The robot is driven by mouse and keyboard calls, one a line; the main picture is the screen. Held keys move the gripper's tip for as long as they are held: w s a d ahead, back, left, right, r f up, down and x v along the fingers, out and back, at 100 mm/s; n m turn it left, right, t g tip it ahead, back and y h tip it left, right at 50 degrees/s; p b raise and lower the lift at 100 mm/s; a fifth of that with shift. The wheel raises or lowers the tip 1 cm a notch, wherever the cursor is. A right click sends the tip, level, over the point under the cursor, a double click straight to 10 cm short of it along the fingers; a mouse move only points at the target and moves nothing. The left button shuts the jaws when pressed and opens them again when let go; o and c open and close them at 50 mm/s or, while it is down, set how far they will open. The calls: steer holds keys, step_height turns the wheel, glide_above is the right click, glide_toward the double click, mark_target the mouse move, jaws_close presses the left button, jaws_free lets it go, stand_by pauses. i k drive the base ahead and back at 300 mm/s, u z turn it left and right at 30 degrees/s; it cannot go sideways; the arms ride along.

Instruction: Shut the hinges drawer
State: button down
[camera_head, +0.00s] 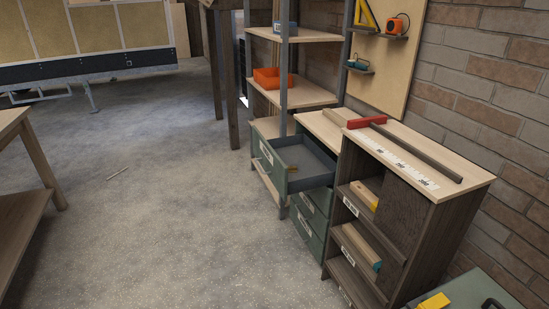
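A green-fronted drawer (304,161) stands pulled out from the top of a drawer unit, jutting to the left. My gripper is not in view.
A dark wooden cabinet (420,240) with a pale top stands right of the drawer, near it. An open shelf rack (284,70) with an orange bin (272,77) stands behind. A wooden bench (25,170) is at the left. The concrete floor (170,200) between is mostly clear.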

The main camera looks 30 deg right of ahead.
mark_target(315, 169)
steer(key=u, duration=0.2)
steer(key=i, duration=1.25)
steer(key=u, duration=0.55)
steer(key=i, duration=0.65)
steer(key=u, duration=0.05)
steer(key=k, duration=0.85)
steer(key=u, duration=0.15)
steer(key=i, duration=0.45)
